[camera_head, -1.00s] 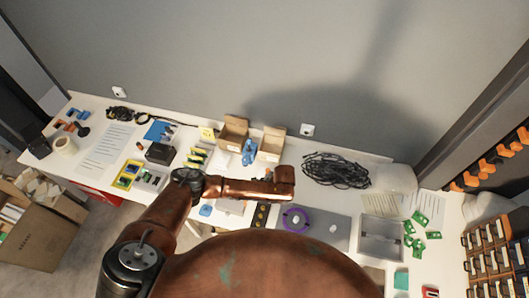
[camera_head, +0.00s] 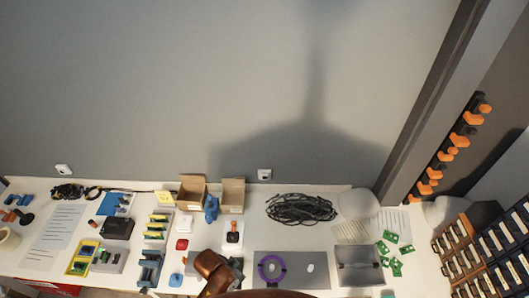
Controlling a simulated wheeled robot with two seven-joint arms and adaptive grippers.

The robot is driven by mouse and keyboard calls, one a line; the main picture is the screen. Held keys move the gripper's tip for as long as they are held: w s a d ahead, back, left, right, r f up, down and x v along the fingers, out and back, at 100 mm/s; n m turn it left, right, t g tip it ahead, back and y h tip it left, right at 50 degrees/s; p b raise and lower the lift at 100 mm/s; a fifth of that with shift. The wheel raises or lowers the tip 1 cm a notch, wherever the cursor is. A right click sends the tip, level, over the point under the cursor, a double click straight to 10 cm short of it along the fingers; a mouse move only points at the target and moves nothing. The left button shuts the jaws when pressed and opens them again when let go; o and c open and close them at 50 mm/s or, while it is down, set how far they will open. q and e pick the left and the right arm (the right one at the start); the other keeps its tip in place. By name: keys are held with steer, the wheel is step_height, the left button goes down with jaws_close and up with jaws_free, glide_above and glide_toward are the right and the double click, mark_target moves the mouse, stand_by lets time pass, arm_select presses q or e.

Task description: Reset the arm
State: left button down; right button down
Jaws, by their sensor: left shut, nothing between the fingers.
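My left arm's copper end (camera_head: 207,265) shows at the bottom centre, over the table's front part. My left gripper (camera_head: 229,273) is small and mostly hidden beside it, shut with nothing held. It is left of the grey mat (camera_head: 290,257) with the purple ring (camera_head: 271,268). The rest of the arm is below the picture's edge. My right gripper is not in view.
The white table (camera_head: 190,256) holds two open cardboard boxes (camera_head: 191,191), a black cable coil (camera_head: 301,209), a grey tray (camera_head: 358,265) and green boards (camera_head: 396,267). Drawer racks (camera_head: 484,245) stand at the right. Bare wall rises behind the table.

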arm_select(q)
steer(key=s+a+r+n+t+y, duration=0.1)
steer(key=s+a+r+n+y, duration=0.3)
steer(key=a, duration=0.9)
steer(key=s+a+r+n+t, duration=0.1)
steer(key=s+a+n, duration=0.4)
steer(key=s+a, duration=0.6)
step_height(320, 180, down, 41)
steer(key=w+g+b, duration=0.2)
steer(key=b, duration=1.1)
steer(key=s+f+b, duration=0.3)
steer(key=s+f, duration=0.4)
steer(key=f, duration=0.3)
steer(key=s+f+m+b, duration=0.1)
steer(key=s+f+b, duration=0.3)
steer(key=f, duration=0.6)
steer(key=s+f+g+b, duration=0.1)
steer(key=s+f+b, duration=0.3)
steer(key=s+f, duration=0.5)
steer(key=shift+s+a+f+h, duration=0.25)
steer(key=shift+s+f+h, duration=0.1)
steer(key=shift+f, duration=0.4)
